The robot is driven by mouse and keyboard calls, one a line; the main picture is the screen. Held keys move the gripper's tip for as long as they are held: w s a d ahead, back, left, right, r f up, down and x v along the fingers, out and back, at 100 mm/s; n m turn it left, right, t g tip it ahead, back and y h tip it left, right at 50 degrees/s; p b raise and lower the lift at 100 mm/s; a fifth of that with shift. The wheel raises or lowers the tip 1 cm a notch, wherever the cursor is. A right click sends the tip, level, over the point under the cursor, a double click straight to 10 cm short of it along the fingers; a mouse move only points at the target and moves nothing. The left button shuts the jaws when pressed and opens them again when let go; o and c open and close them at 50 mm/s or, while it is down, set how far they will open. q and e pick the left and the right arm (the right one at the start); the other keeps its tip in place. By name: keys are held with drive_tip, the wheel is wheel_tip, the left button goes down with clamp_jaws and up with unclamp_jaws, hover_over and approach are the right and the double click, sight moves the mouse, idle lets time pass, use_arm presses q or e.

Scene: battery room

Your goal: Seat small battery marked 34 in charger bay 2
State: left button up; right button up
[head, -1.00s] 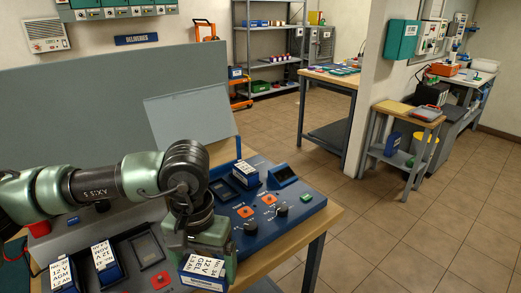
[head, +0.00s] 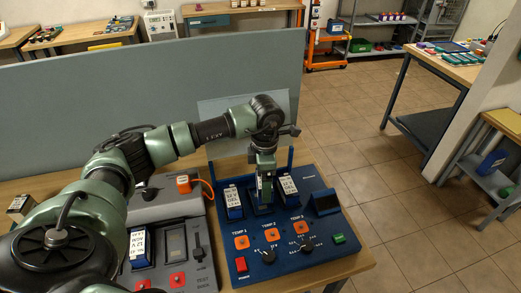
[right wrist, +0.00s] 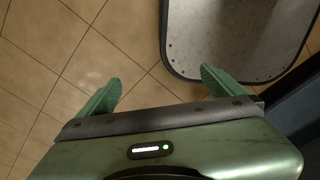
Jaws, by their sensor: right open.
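The blue charger (head: 297,256) stands at the front right of the bench in the head view. A white-topped blue battery (head: 233,198) sits in its left bay and another (head: 288,187) in its right bay. My left gripper (head: 265,192) points down between them at the middle bay, shut on a small battery that it mostly hides. I cannot read that battery's number or tell whether it touches the bay floor. My right gripper (right wrist: 160,92) is open and empty above the tiled floor in the right wrist view.
A grey tester (head: 176,242) with a battery (head: 139,246) in it stands left of the charger. My left arm covers part of it. A grey-blue panel (head: 60,115) rises behind the bench. Open tiled floor (head: 385,210) lies to the right.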

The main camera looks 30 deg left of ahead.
use_arm(q)
drive_tip(key=shift+w+a+r+n, duration=0.1)
drive_tip(key=shift+w+a+n, duration=0.15)
drive_tip(key=shift+a+n, duration=0.45)
drive_tip(key=shift+w+a+n, duration=0.15)
drive_tip(key=shift+w+n, duration=0.05)
drive_tip(key=shift+n, duration=0.1)
drive_tip(key=shift+f, duration=0.3)
drive_tip(key=shift+s+f, duration=0.15)
drive_tip(key=shift+f, duration=0.25)
drive_tip(key=shift+f+b, duration=0.35)
drive_tip(key=shift+b, duration=0.05)
wheel_tip(320, 180, down, 3)
drive_tip(key=shift+f+b, duration=0.15)
drive_tip(key=shift+b, duration=0.8)
drive_tip(key=shift+f, duration=0.3)
use_arm(e)
drive_tip(key=shift+w+d+f, duration=0.1)
drive_tip(key=shift+w+f, duration=0.1)
drive_tip(key=shift+f, duration=0.35)
drive_tip(key=shift+w+d+f, duration=0.1)
drive_tip(key=shift+w+f, duration=0.1)
drive_tip(key=shift+f, duration=0.35)
